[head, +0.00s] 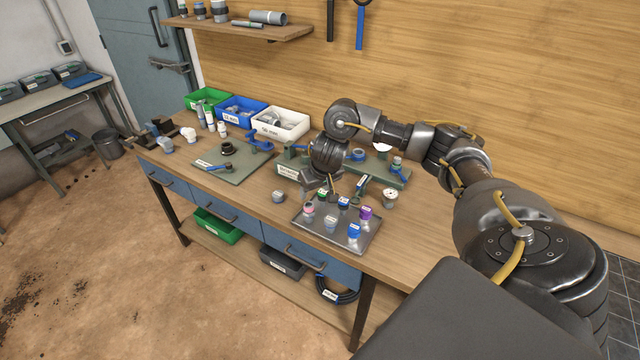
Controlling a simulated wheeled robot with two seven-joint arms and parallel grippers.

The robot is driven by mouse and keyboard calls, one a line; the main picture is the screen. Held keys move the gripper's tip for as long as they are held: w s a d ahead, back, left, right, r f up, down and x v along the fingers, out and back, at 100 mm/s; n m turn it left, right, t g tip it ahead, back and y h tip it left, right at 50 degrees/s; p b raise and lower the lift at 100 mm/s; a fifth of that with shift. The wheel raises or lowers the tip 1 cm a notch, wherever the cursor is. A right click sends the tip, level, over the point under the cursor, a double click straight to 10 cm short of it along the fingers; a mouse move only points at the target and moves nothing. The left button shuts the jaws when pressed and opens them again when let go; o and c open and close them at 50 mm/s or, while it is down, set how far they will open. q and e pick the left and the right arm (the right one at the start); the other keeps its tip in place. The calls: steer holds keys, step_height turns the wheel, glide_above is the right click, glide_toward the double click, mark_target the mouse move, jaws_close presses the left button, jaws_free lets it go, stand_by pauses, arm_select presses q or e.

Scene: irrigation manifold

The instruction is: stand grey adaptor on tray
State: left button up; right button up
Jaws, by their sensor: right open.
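The metal tray (303,222) lies near the front edge of the workbench. Several small fittings and bottles with pink, green, blue and purple parts stand on it. A small light grey piece (330,222) is among them, near the tray's front. Another short grey fitting (278,196) sits on the bare wood just left of the tray. I cannot tell for certain which grey piece is the adaptor. My right gripper (326,190) is open and points down over the back left part of the tray, partly hiding the things behind it. My left gripper is out of view.
A green mat (232,168) with dark and blue parts lies to the left. Green, blue and white bins (280,123) stand along the wall. A green fixture (385,173) is behind the tray, and a grey-white cup (390,198) is to its right. Bare wood lies left of the tray.

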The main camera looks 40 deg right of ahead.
steer(key=s+a+f+n+y, duration=0.15)
steer(key=a+f, duration=0.35)
steer(key=f, duration=0.5)
steer(key=a+f+n+y, duration=0.1)
steer(key=a+f+y, duration=0.1)
steer(key=a+f, duration=0.55)
steer(key=s+a+f+n+y, duration=0.15)
steer(key=a+f, duration=0.25)
steer(key=f, duration=0.7)
steer(key=s+f, duration=1.1)
steer(key=f, duration=0.2)
steer(key=s+f+g+h, duration=0.1)
steer(key=s+f, duration=0.3)
steer(key=s, duration=0.7)
steer(key=s+f+g+h, duration=0.1)
steer(key=s+f, duration=0.3)
steer(key=s, duration=0.8)
steer(key=s+f+n+g+h, duration=0.1)
steer(key=s+f, duration=0.3)
steer(key=s, duration=0.7)
steer(key=shift+s+a+f+h, duration=0.2)
steer(key=shift+s+f+h, duration=0.15)
steer(key=shift+h, duration=0.15)
